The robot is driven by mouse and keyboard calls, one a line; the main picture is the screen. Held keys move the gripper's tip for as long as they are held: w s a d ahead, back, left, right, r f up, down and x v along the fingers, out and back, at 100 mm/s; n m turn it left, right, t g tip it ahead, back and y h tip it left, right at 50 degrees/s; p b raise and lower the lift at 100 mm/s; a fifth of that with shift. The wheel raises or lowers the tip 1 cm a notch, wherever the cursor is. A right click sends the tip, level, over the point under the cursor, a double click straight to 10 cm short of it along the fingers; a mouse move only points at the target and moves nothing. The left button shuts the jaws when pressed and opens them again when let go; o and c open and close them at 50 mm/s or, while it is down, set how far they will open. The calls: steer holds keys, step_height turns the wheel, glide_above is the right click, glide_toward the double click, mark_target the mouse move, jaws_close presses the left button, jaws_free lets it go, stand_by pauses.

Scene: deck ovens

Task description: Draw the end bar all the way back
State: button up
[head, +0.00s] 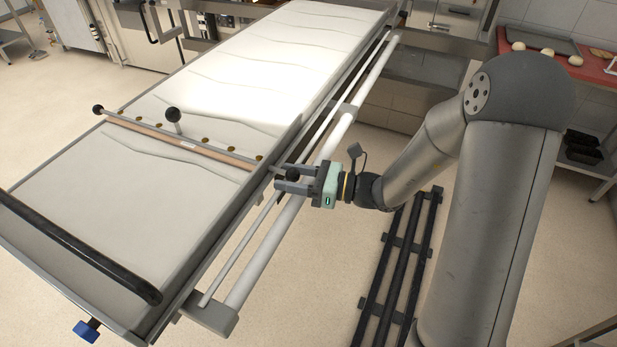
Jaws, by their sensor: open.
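The end bar (180,146) lies across the pale canvas bed (250,60) of a long loader, nearer its front end than its back. It has a wooden strip, a metal strip with several brass studs and a black ball knob (98,110) at its left end. Another black knob (172,114) stands up on a post near its middle. My gripper (284,179) is open at the bar's right end, beyond the side rail. A dark ball knob (292,174) shows between its fingers; I cannot tell whether they touch it.
A black handle bar (80,250) crosses the loader's front end, with a blue knob (87,330) below. Pale guide rails (330,150) run along the right side. Dark floor rails (400,260) lie beneath my arm. Deck ovens (220,18) stand behind; a red-topped table (560,55) holds dough pieces.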

steer(key=b+v, duration=0.2)
steer(key=v, duration=1.5)
steer(key=shift+d, duration=0.2)
steer(key=shift+s+a, duration=0.1)
steer(key=shift+s, duration=0.05)
steer(key=s+a+f+n+g+h, duration=0.1)
steer(key=s+a+n+g+h, duration=0.25)
steer(key=s+n, duration=0.25)
steer(key=s+a+f+n+g+h, duration=0.1)
steer(key=s+a+n+g+h, duration=0.1)
steer(key=s+n+g+h, duration=0.4)
steer(key=s+d+n+t+h, duration=0.4)
steer(key=d+n+t+h, duration=0.2)
steer(key=n, duration=0.5)
steer(key=shift+s+d+r+h, duration=0.2)
steer(key=shift+d+h, duration=0.05)
steer(key=shift+h, duration=0.8)
